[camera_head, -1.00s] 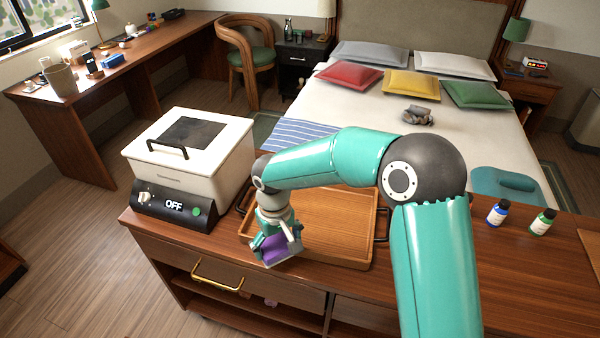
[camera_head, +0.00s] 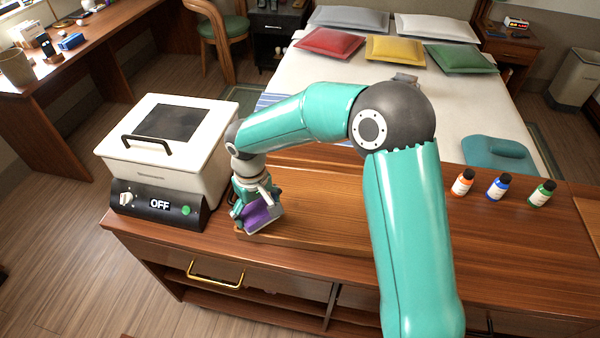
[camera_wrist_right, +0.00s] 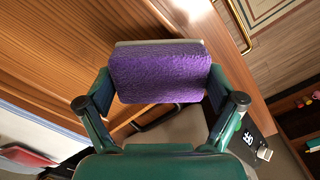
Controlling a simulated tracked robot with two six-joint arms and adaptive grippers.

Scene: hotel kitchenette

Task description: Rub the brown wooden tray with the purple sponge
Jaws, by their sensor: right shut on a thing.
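The brown wooden tray (camera_head: 315,195) lies on the counter, with my right arm crossing in front of part of it. My right gripper (camera_head: 258,212) is at the tray's left end, tilted, and shut on the purple sponge (camera_head: 263,219). In the right wrist view the sponge (camera_wrist_right: 160,75) sits between the two fingers, with the tray's wood (camera_wrist_right: 60,45) beyond it to the left. I cannot tell whether the sponge touches the tray. My left gripper is not in view.
A white cooker (camera_head: 170,145) with a dark lid panel and an "OFF" display stands close left of the tray. Orange (camera_head: 462,184), blue (camera_head: 497,188) and green (camera_head: 541,194) labelled bottles stand at the right. Counter between tray and bottles is partly hidden by my arm.

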